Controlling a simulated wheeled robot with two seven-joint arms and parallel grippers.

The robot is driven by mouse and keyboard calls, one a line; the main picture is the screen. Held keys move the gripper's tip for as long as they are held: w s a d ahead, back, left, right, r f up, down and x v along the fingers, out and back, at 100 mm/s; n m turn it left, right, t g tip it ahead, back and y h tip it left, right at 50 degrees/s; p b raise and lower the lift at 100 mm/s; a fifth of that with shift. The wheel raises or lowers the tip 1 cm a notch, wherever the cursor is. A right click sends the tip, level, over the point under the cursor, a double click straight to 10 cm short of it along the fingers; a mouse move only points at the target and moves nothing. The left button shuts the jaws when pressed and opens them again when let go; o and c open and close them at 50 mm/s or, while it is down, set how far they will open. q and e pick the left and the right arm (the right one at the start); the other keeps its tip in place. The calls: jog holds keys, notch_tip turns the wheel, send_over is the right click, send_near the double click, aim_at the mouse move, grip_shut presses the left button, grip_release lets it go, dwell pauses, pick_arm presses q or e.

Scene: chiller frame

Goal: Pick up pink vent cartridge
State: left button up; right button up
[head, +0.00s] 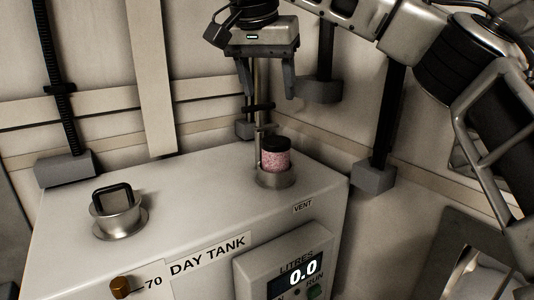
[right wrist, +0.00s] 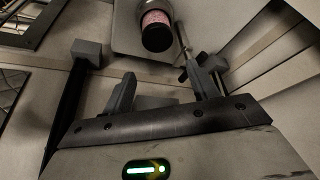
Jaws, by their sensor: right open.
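The pink vent cartridge (head: 276,158) has a black cap and stands upright in a metal cup (head: 276,181) on the tank top, by the VENT label. In the right wrist view the cartridge (right wrist: 156,32) is at the top, beyond the fingertips. My right gripper (head: 267,91) is open and empty, pointing down above the cartridge and apart from it. Its two fingers also show in the right wrist view (right wrist: 170,83), with a gap between them. My left gripper is not in view.
The white day tank (head: 190,185) carries a metal filler neck (head: 118,219) with a black square handle at left. A thin upright metal rod (head: 257,130) stands close beside the cartridge. A display box (head: 285,272) reading 0.0 is on the front. Dark struts (head: 379,130) stand behind.

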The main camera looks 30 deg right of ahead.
aim_at(276, 140)
jog(key=x, duration=0.9)
jog(key=shift+s+f, duration=0.25)
jog(key=shift+s, duration=0.05)
jog(key=p+x, duration=0.2)
jog(key=x, duration=0.3)
jog(key=shift+a+f, duration=0.15)
jog(key=shift+f, duration=0.05)
jog(key=c, duration=0.7)
